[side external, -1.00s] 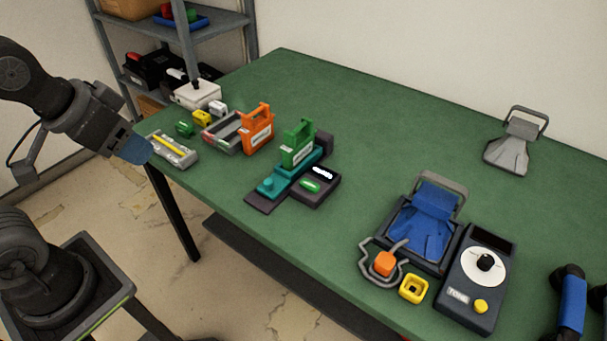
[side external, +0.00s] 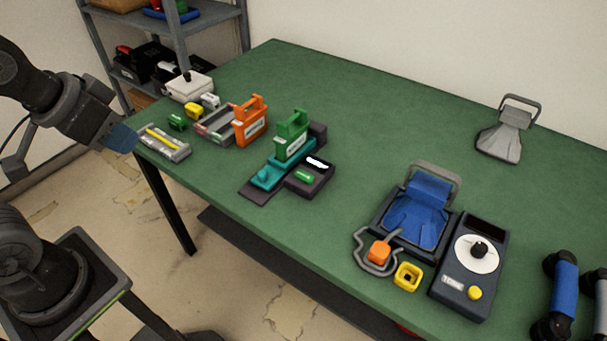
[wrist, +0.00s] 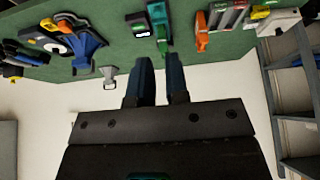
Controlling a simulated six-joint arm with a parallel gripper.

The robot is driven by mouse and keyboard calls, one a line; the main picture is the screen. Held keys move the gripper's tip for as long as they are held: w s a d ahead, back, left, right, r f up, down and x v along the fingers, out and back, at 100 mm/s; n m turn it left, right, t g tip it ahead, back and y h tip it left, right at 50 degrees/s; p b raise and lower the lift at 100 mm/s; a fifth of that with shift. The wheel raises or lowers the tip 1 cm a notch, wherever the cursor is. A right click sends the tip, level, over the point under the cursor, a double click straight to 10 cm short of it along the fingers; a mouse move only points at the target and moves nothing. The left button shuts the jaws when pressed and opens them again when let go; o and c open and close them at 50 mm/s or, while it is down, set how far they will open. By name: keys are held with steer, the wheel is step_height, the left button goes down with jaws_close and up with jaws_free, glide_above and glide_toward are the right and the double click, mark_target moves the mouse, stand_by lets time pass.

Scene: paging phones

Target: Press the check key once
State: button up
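A dark box (side external: 322,181) with a lit white display and a green key (side external: 303,175) sits beside a teal cradle (side external: 266,176) near the table's front edge. No readable label shows whether this is the check key. A green handset-like block (side external: 291,137) stands upright on the cradle. The box also shows in the wrist view (wrist: 138,24). My gripper (side external: 122,138) hangs off the table's left end in the side view, well away from the box and touching nothing. In the wrist view its two dark blue fingers (wrist: 159,62) are slightly apart and empty.
An orange block (side external: 250,122) stands by a grey tray (side external: 214,122). A long grey tray (side external: 163,145) lies at the table's left corner. At right are a blue holder (side external: 418,215), a TONE box (side external: 468,262) with a yellow button, and a blue-gripped bar (side external: 563,295). The table's back middle is clear.

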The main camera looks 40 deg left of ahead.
jaws_close()
stand_by(0.7)
stand_by(0.5)
steer(key=w+d+f+n+g+h, duration=0.1)
steer(key=w+d+n+h, duration=0.2)
steer(key=w+d, duration=0.35)
steer(key=w+d+f+n+h, duration=0.1)
steer(key=w+d+n+h, duration=0.25)
steer(key=w, duration=0.65)
steer(key=w+f+n, duration=0.9)
steer(key=w+f, duration=0.4)
steer(key=shift+w+d+n+t+h, duration=0.3)
steer(key=shift+d+n+t+h, duration=0.05)
steer(key=shift+d+t+h, duration=0.1)
